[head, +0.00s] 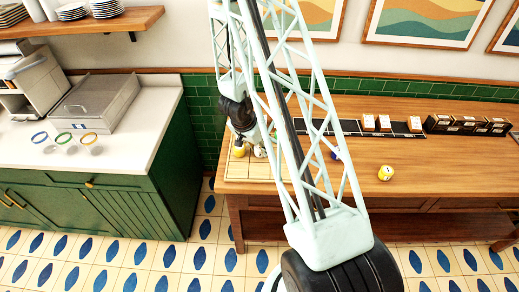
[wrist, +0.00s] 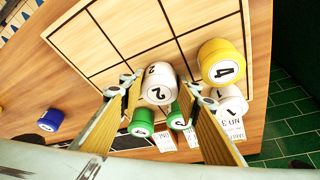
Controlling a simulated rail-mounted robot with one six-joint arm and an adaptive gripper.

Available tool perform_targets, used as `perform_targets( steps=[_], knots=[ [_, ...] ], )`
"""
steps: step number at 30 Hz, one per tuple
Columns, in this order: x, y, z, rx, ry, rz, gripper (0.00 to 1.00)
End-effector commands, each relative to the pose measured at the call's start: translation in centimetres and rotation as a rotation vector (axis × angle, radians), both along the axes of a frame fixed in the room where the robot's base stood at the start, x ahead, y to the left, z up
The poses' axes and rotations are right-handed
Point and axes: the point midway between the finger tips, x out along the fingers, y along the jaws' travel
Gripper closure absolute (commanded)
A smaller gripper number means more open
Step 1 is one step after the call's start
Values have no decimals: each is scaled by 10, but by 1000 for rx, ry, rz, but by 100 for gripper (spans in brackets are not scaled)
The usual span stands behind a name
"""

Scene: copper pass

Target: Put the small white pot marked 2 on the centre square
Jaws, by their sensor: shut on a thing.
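The small white pot marked 2 (wrist: 157,88) is between the fingertips of my gripper (wrist: 161,89) in the wrist view. My gripper is shut on it. The pot shows over the lower part of the light wooden grid board (wrist: 120,38); I cannot tell whether it touches the board. The board also shows in the head view (head: 262,172) at the left end of the wooden counter. A yellow pot marked 4 (wrist: 221,62) and a white pot marked 1 (wrist: 231,104) are just right of my gripper. My arm's lattice hides part of the board in the head view.
Two green pots (wrist: 142,122) (wrist: 180,119) show beyond and between my fingers. A blue pot (wrist: 49,120) is off the board at left. Another yellow pot (head: 385,173) stands on the open counter, with dark boxes (head: 470,125) behind. The board's upper part is clear.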

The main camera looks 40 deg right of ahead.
Motion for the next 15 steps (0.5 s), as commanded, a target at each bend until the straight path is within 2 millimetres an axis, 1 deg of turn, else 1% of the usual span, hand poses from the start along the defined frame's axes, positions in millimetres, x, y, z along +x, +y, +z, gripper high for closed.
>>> perform_targets(
  steps=[6, 7, 9, 11, 12, 15],
  knots=[
    [0, 0, -3, 0, 0, 0, 82],
    [0, 0, -3, 0, 0, 0, 69],
    [0, 0, -3, 0, 0, 0, 63],
    [0, 0, -3, 0, 0, 0, 57],
    [0, 0, -3, 0, 0, 0, 56],
    [0, 0, -3, 0, 0, 0, 56]
  ],
)
